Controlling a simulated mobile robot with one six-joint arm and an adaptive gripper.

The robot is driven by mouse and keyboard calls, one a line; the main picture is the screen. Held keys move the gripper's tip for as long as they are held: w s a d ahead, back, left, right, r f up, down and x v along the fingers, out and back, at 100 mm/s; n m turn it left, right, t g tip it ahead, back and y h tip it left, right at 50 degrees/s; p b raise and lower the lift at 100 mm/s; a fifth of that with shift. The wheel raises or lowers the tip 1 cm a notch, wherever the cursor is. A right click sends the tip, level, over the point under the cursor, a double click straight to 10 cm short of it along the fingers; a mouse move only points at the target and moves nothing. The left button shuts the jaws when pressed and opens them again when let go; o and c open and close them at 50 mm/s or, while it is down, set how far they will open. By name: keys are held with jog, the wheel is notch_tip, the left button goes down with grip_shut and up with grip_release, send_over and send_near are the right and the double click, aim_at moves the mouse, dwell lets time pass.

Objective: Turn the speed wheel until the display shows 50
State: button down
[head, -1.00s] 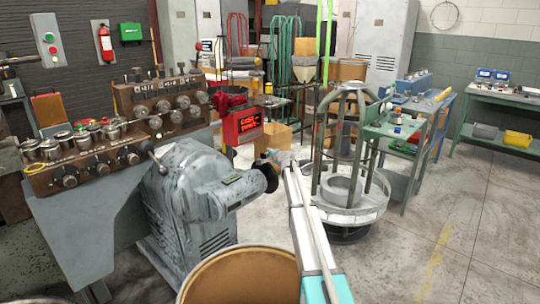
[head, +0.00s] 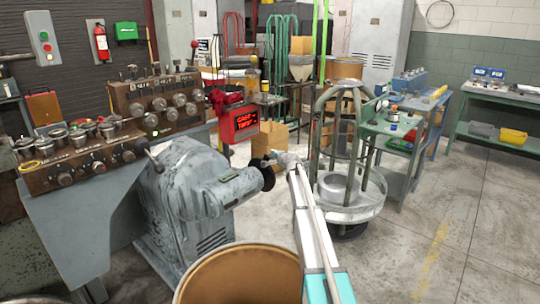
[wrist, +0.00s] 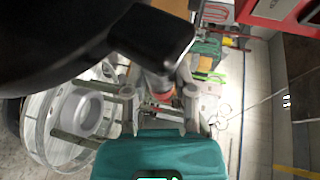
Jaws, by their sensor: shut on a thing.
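The speed wheel (head: 267,176) is a dark round wheel on the end of the grey machine's motor housing (head: 225,190) in the head view. My gripper (head: 278,158) is at the wheel's upper right edge. In the wrist view the black wheel part (wrist: 155,35) fills the upper left, and its black handle comes down between the fingers of my gripper (wrist: 160,95). My gripper is shut on this handle; the exact contact is partly hidden. A red display box (head: 246,124) with glowing red characters stands behind the wheel; I cannot read a number for certain.
A round brown drum (head: 235,275) stands in front of the machine. A wire cage stand (head: 350,205) is close right of my arm. Control panels with knobs (head: 80,165) are at the left. Floor at the right is open.

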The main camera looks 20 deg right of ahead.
jog(key=shift+s+d+f+b, duration=0.35)
jog(key=shift+s+f, duration=0.15)
jog(key=shift+s, duration=0.15)
jog(key=shift+s+d+f+b, duration=0.2)
jog(key=shift+s+f+b, duration=0.2)
jog(key=shift+s, duration=0.2)
jog(key=shift+c, duration=2.2)
grip_release()
jog(key=shift+w+d+f, duration=0.1)
